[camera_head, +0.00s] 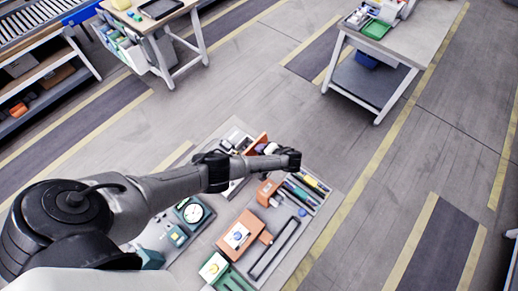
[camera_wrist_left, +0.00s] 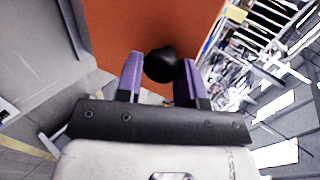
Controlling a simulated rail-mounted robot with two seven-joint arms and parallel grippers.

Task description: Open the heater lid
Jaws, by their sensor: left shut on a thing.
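The heater lid shows as an orange panel (camera_head: 256,143) standing roughly upright near the back of the work table. In the left wrist view the orange panel (camera_wrist_left: 115,25) fills the upper middle, with a black round knob (camera_wrist_left: 159,64) on it. My left gripper (camera_wrist_left: 160,80) has its purple fingers on both sides of this knob, shut on it. In the head view my left gripper (camera_head: 270,149) is beside the panel, partly hidden by my own wrist. The heater's body is mostly hidden behind my arm. My right gripper is not in view.
The work table holds a round dial gauge (camera_head: 193,212), an orange block device (camera_head: 243,235), a tray of screwdrivers (camera_head: 304,190), a black frame (camera_head: 273,248) and a green-and-white box (camera_head: 214,267). Another bench (camera_head: 400,45) stands at the back right. Floor right of the table is free.

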